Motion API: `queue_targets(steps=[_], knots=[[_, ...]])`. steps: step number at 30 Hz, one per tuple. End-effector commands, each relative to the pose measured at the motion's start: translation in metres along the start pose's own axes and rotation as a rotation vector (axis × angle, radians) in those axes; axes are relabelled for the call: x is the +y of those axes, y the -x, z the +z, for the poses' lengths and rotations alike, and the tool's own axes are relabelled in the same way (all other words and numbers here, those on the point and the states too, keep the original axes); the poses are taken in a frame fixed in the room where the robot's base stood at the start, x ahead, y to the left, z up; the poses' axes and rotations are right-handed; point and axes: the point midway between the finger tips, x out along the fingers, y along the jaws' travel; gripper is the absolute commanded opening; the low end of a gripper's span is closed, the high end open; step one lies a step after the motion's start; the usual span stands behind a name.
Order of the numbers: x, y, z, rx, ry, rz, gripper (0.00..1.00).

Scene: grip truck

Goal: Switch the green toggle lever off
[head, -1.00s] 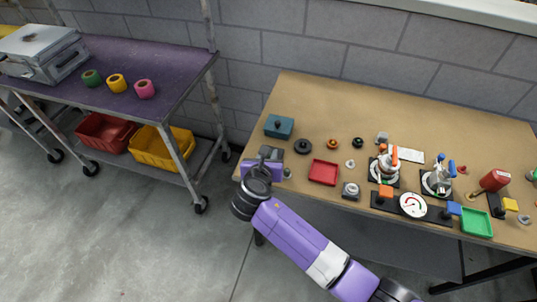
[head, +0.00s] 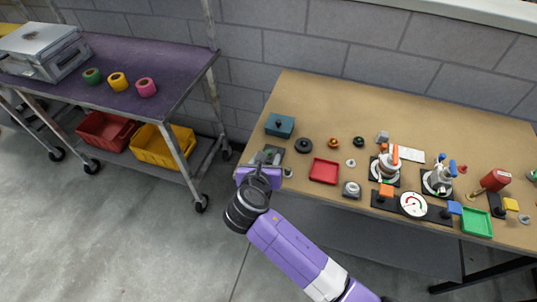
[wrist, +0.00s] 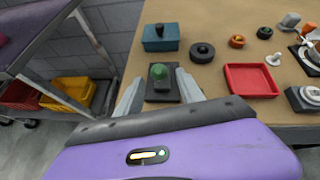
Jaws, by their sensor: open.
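The green toggle lever (wrist: 159,74) has a rounded green knob on a dark rectangular base plate (wrist: 165,95) near the left front of the wooden table. In the wrist view the knob is between my gripper's two grey fingers, seen from behind. My gripper (wrist: 160,82) is open, with a finger on each side of the lever and no visible contact. In the head view my gripper (head: 266,163) is at the table's left front edge and partly hides the lever. I cannot tell which way the lever is thrown.
A teal box (head: 279,126) and a black round knob (head: 304,146) stand behind the lever. A red tray (head: 324,171) lies to its right. Farther right are a gauge panel (head: 413,204), valves and a green tray (head: 477,222). A purple-topped cart (head: 160,65) stands left, across a gap.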

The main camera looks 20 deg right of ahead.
Motion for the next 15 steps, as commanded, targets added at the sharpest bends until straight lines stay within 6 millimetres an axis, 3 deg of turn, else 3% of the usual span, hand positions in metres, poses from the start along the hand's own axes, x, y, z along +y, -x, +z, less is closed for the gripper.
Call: queue_targets(steps=[6, 15], knots=[[0.000, 0.028, 0.000, 0.000, -0.002, 0.001, 0.45], [0.000, 0.035, 0.000, 0.000, 0.000, 0.000, 0.45]])
